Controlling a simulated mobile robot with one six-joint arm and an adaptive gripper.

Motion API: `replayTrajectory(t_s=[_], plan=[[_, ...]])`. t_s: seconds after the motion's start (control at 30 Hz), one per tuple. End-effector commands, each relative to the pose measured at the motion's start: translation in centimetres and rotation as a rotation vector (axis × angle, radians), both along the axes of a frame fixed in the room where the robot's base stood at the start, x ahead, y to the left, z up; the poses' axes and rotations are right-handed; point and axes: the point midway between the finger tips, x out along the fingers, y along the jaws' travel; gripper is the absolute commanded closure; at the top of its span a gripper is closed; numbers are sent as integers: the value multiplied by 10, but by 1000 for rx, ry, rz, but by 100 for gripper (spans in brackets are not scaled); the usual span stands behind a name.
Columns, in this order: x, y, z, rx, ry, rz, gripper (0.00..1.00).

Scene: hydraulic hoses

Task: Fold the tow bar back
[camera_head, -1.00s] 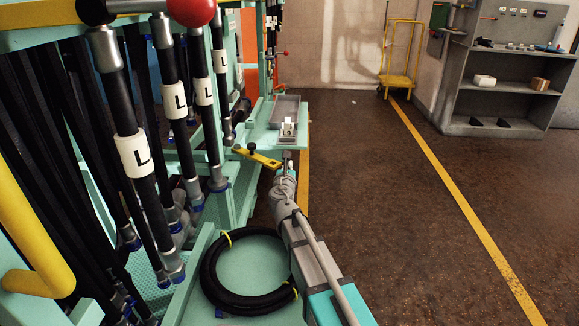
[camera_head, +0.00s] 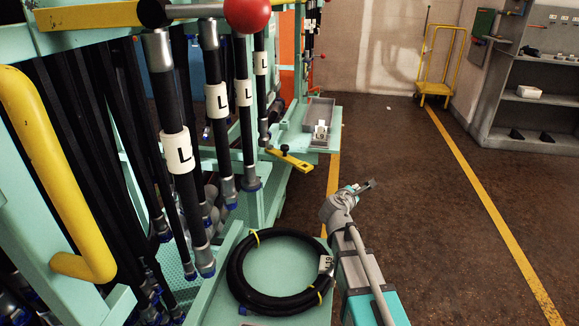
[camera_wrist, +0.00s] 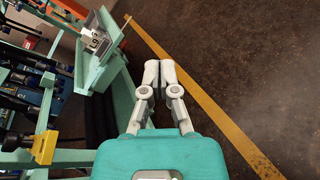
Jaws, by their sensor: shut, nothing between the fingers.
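A short yellow bar with a black knob (camera_head: 290,159) sticks out from the green hose rack, below its small shelf; it may be the tow bar, but I cannot tell for sure. In the wrist view a yellow end piece (camera_wrist: 45,147) shows at the left, apart from the fingers. My gripper (camera_head: 368,185) is to the right of the yellow bar, over the dark floor, touching nothing. In the wrist view my gripper (camera_wrist: 159,68) has its two grey fingertips together with nothing between them.
A coiled black hose (camera_head: 280,272) lies on the rack's green base. Labelled hoses (camera_head: 178,150) hang at the left by a yellow handle (camera_head: 60,160). A tray shelf (camera_head: 325,142) juts out behind the bar. The floor on the right is clear, up to a yellow trolley (camera_head: 436,70) and grey shelves.

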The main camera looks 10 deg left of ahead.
Motion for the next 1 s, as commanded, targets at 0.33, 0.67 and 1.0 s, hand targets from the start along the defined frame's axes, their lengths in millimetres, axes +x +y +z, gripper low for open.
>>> replayTrajectory(t_s=[0.33,0.67,1.0], plan=[[-83,-89,-64,708,63,-542,100],[-159,-109,-108,1167,102,-1020,100],[-193,-104,-120,1347,91,-1257,100]])
